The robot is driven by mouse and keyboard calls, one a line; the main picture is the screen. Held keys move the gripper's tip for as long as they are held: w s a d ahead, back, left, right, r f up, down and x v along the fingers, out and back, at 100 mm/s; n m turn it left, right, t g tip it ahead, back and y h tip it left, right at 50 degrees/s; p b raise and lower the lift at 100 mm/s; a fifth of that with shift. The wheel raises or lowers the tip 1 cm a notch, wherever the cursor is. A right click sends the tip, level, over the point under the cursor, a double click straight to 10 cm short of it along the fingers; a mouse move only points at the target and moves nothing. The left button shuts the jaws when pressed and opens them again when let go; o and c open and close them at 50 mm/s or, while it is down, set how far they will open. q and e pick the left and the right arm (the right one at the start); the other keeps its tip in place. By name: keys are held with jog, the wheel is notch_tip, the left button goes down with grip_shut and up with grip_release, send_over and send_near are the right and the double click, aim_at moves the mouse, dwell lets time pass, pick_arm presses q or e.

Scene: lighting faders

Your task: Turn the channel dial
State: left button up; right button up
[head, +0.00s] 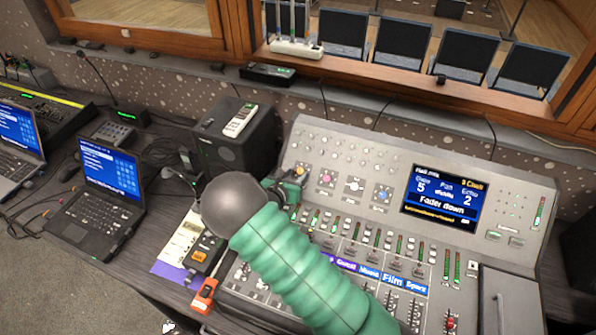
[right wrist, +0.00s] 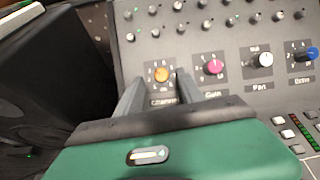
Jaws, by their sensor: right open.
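The channel dial is a small orange knob (right wrist: 161,74) with a ring of marks on the grey mixing console (head: 460,180). In the right wrist view it shows between the fingertips of my right gripper (right wrist: 158,79), which is open with one finger to each side. I cannot tell whether the fingers touch it. In the head view my right gripper (head: 292,184) is at the console's upper left, and the orange knob (head: 300,171) shows just beyond it. My left gripper is not in view.
Right of the dial are a pink gain knob (right wrist: 215,66), a white pan knob (right wrist: 265,59) and a blue knob (right wrist: 312,53). A screen (head: 440,198) reads "Fader down". A black speaker (head: 236,145) stands left of the console, near laptops (head: 100,190).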

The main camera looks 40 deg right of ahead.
aim_at(300, 171)
jog(key=x, duration=0.3)
jog(key=shift+d, duration=0.2)
jog(key=shift+a+r, duration=0.15)
jog(key=shift+a, duration=0.25)
jog(key=shift+c, duration=0.2)
jog(key=shift+d, duration=0.2)
grip_shut()
